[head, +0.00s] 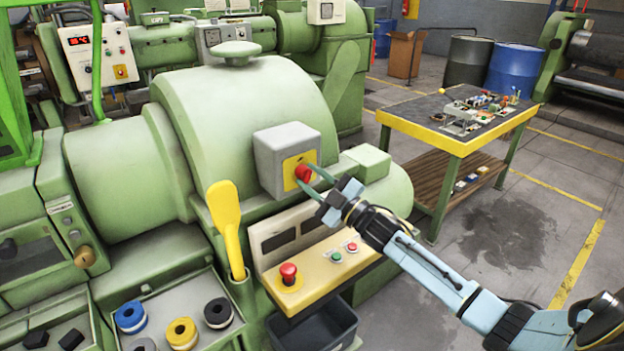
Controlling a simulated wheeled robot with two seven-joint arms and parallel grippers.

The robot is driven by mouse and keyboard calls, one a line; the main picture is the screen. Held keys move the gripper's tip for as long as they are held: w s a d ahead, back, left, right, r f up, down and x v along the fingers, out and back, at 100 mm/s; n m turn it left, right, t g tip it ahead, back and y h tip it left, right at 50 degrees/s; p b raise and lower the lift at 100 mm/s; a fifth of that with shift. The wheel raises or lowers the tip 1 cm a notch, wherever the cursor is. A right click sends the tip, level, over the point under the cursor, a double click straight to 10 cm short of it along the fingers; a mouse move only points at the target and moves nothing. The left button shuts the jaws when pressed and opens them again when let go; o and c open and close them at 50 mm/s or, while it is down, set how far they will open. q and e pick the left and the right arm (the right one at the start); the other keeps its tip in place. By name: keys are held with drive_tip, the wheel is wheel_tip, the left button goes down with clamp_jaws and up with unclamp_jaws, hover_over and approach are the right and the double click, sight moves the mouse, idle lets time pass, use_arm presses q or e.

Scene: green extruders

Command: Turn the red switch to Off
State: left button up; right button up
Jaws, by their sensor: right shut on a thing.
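The red switch (303,173) is a red knob on a yellow plate on the front of a grey box (275,160), mounted on the green machine. My right gripper (307,178) reaches in from the lower right, with its two thin fingers on either side of the knob, shut on it. The fingers partly cover the knob and plate, and the plate's markings are too small to read. My left gripper is not in view.
Below the box, a yellow panel (322,275) carries a red mushroom button (288,273) and smaller buttons. A yellow scoop (226,222) stands to the left. A tray of tape rolls (182,333) is at the lower left. A yellow-edged table (440,138) stands behind right.

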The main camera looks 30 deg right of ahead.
drive_tip(key=n+g+y, duration=0.1)
drive_tip(key=n, duration=0.2)
drive_tip(key=shift+n+p, duration=0.3)
drive_tip(key=shift+p, duration=0.1)
drive_tip(key=shift+r+n+g+p, duration=0.1)
drive_tip(key=shift+n+g+p, duration=0.75)
drive_tip(key=shift+n, duration=1.25)
drive_tip(key=o, duration=0.9)
drive_tip(key=shift+d, duration=0.1)
drive_tip(key=shift+s, duration=0.15)
drive_tip(key=b+v, duration=0.2)
drive_tip(key=v, duration=1.1)
drive_tip(key=shift+d+r, duration=0.1)
drive_tip(key=shift+d, duration=0.1)
